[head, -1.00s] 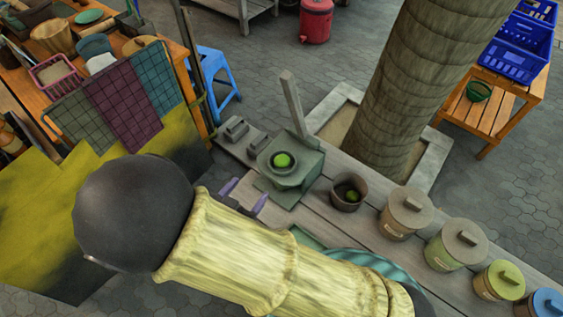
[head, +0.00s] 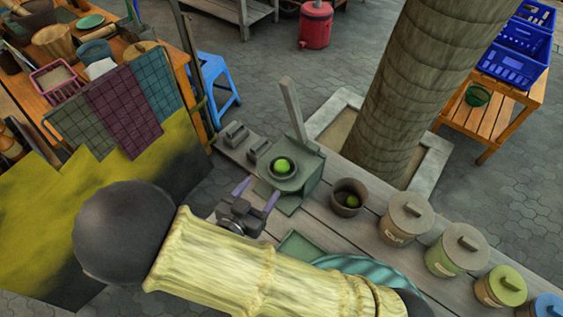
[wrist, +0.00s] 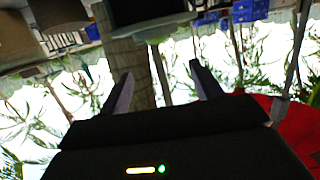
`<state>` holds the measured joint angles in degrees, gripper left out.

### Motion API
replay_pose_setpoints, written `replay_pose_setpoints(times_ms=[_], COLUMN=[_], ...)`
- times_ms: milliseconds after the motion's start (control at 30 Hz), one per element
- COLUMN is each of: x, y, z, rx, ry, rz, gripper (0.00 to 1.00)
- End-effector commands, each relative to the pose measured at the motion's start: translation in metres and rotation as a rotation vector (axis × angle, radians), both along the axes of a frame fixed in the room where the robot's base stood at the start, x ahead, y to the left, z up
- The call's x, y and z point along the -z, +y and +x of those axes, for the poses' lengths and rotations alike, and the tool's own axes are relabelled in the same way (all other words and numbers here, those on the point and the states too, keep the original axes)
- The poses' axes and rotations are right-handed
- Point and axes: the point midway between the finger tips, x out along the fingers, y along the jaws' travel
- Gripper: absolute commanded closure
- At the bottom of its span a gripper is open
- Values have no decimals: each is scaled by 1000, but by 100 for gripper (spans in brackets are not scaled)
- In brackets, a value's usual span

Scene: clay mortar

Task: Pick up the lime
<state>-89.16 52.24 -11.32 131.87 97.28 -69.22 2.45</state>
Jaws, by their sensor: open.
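A bright green lime (head: 283,165) sits in the round cup of a grey-green press-like stand (head: 306,171) with an upright lever, on the plank counter. A darker green round thing (head: 349,198) lies inside a small brown pot (head: 337,204) to the right; I cannot tell what it is. My gripper (head: 263,187) is open and empty, its two purple fingers just in front of the stand, apart from the lime.
Two small grey blocks (head: 234,134) stand left of the stand. Several lidded jars (head: 406,219) line the counter's right. A green tray (head: 299,246) lies near my arm. A thick trunk (head: 411,90) rises behind the counter.

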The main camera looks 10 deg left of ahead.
Motion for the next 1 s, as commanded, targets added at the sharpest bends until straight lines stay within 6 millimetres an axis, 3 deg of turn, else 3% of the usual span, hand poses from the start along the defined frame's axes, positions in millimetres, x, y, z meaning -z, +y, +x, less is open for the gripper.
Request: replay_pose_setpoints(times_ms=[300,767,1000], x=[10,12,21], y=[-15,-17,-29], z=[49,58,86], rx=[2,1,2], ry=[0,0,-1], rz=[-3,-1,-5], gripper=[35,35,35])
